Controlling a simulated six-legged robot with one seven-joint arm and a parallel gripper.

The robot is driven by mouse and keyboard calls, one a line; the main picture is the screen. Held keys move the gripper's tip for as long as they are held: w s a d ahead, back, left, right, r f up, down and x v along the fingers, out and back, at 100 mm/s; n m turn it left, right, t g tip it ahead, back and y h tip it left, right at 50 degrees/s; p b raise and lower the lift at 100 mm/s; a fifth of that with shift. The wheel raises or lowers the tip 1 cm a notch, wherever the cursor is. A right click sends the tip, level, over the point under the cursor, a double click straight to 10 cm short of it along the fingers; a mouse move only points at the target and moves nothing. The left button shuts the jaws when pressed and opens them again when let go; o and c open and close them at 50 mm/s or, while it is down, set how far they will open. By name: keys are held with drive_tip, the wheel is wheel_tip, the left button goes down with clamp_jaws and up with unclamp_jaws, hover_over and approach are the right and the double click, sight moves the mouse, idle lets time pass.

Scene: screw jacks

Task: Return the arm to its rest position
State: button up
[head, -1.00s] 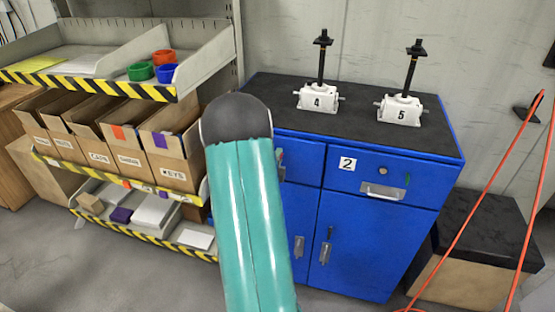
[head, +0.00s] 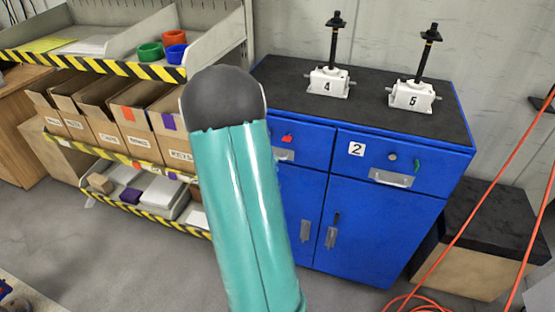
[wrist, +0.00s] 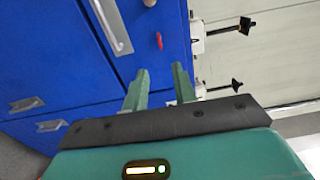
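My teal arm with its dark rounded joint rises through the middle of the head view, in front of the blue cabinet (head: 375,225). My gripper (wrist: 160,82) shows in the wrist view, its two green fingers apart with nothing between them. It is turned sideways toward the cabinet front, and the head view does not show it. The white screw jack labelled 4 (head: 328,83) and the one labelled 5 (head: 411,96) stand upright on the black cabinet top. Both jacks also appear sideways at the right of the wrist view.
A shelf rack (head: 110,66) with striped edges holds cardboard boxes (head: 100,110) and green, orange and blue rings at the left. A black-topped box (head: 490,235) and orange cables (head: 500,187) are at the right. Grey floor is open at the lower left.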

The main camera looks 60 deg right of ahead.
drive_tip(key=shift+a, duration=0.25)
idle(0.4)
